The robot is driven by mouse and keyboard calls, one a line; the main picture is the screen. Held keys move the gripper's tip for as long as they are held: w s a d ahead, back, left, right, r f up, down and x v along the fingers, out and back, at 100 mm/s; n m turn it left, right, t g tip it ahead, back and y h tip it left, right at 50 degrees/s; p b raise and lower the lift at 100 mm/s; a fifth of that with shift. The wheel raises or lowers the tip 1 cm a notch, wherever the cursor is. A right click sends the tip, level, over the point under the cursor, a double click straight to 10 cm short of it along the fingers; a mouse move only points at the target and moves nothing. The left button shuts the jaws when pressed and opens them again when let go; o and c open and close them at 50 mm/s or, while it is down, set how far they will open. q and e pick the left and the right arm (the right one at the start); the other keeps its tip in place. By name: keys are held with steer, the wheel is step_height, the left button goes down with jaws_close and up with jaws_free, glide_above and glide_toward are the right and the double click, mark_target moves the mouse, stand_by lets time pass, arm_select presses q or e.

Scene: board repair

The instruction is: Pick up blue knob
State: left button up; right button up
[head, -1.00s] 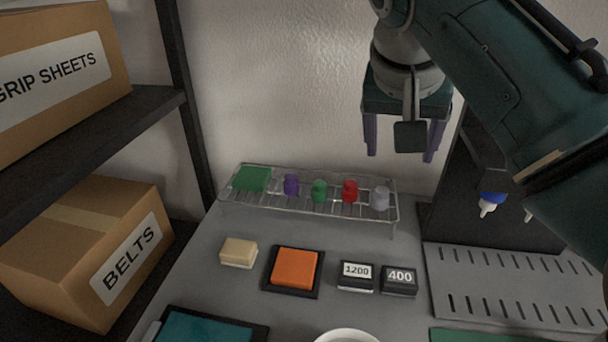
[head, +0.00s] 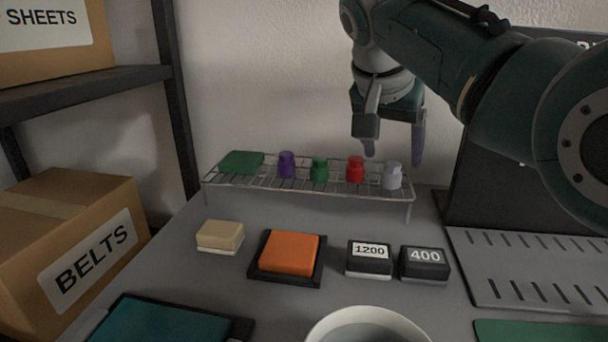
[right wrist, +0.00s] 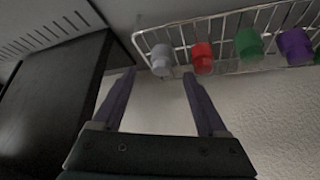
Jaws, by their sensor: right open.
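A pale blue-grey knob (head: 392,175) stands at the right end of the wire rack (head: 408,196); no knob of a stronger blue is in view. My right gripper (head: 393,156) is open and empty, its purple fingers pointing down just above and apparently behind that knob. In the right wrist view the pale knob (right wrist: 161,60) lies just beyond the gap between the fingertips (right wrist: 159,76), near its middle. I cannot tell whether a finger touches it. My left gripper is not in view.
Red (head: 355,170), green (head: 319,170) and purple (head: 287,165) knobs stand left of the pale one, the red close by. A green pad (head: 241,162) lies at the rack's left end. A dark panel (right wrist: 60,100) stands beside the gripper; the wall is behind.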

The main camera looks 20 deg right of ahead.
mark_target(392, 164)
steer(key=b+x, duration=0.1)
steer(key=x, duration=0.3)
steer(key=shift+w+b, duration=0.1)
steer(key=shift+b, duration=0.2)
steer(key=shift+c, duration=0.2)
jaws_close()
